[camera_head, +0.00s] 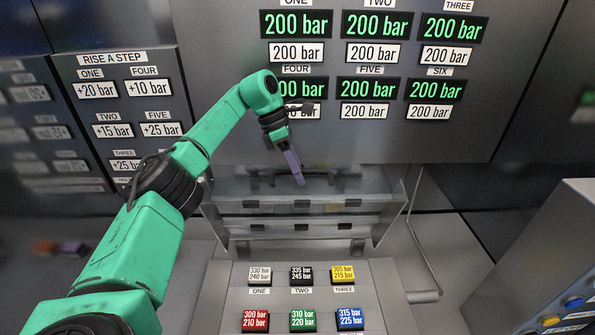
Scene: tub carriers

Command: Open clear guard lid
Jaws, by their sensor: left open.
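The clear guard lid (225,192) is a see-through panel at the back of the button console (215,300). It looks raised, standing up behind the buttons, with dark fittings along its lower part. A dark handle-like bar (347,182) shows near its upper edge. My left gripper (299,181) has purple fingers pointing down in front of the lid's upper part, near the bar. It is open; I cannot tell whether it touches the lid. My right gripper is not in view.
Several coloured buttons, such as the yellow one (343,274) and the red one (255,320), lie uncovered on the console. A display wall (220,60) with "200 bar" readouts stands behind. A "RISE A STEP" panel (120,75) is at left, and another console (540,260) at right.

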